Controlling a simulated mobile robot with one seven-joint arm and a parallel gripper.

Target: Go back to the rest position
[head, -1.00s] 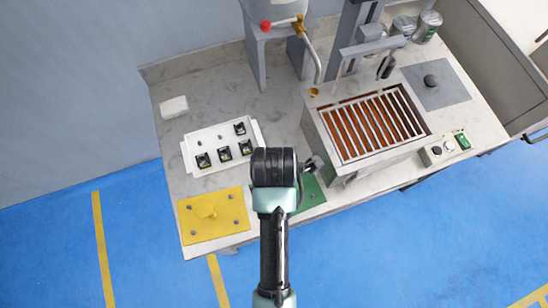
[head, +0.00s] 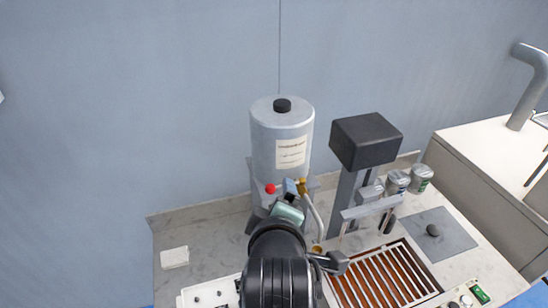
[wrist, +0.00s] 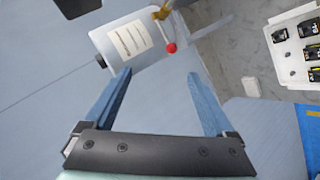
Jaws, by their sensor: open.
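My gripper (wrist: 158,95) is open and empty in the wrist view, its two blue fingers spread apart with only the wall and bench scene beyond them. In the head view my arm rises in the lower middle and hides much of the gripper. The grey tank (head: 281,140), with a label, black cap and red knob (head: 270,188), stands behind my arm. The tank (wrist: 128,42) also shows beyond the fingers in the wrist view, and its red knob (wrist: 171,47) appears between them and higher up.
The slatted heater box (head: 385,275) is at right of my arm. A black-headed column (head: 365,140) and small cans (head: 409,180) stand behind it. A white tray (head: 207,294) with black parts and a white block (head: 174,257) lie at left. Open wall space is above left.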

